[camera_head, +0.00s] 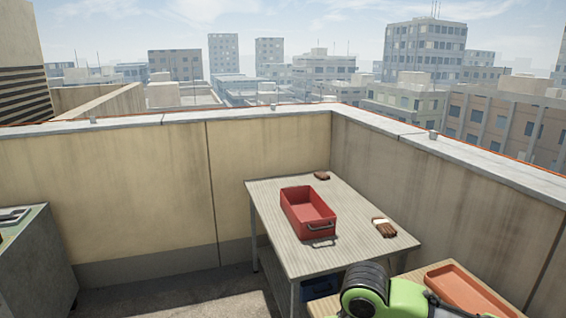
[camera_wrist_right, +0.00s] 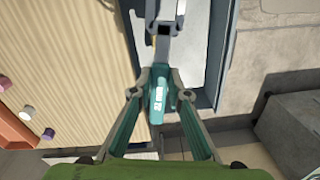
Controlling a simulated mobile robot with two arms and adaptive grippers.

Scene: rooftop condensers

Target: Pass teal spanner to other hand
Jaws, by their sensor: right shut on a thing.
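In the right wrist view, my right gripper (camera_wrist_right: 161,95) is shut on the teal spanner (camera_wrist_right: 157,103). Its two fingertips press on the spanner from both sides. The spanner's teal handle end with a pale label shows between the fingertips, and a grey part reaches up toward the top of the picture. My left gripper is in neither view. In the head view only part of my green right arm shows at the bottom right; its gripper and the spanner are out of that picture.
A wooden table (camera_head: 274,220) bears an open red box (camera_head: 296,222), a brown brush (camera_head: 384,228) and a small brown item (camera_head: 321,175). An orange tray (camera_head: 466,290) lies on a nearer surface at the lower right. A grey cabinet (camera_head: 42,262) stands left. Parapet walls close off the back.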

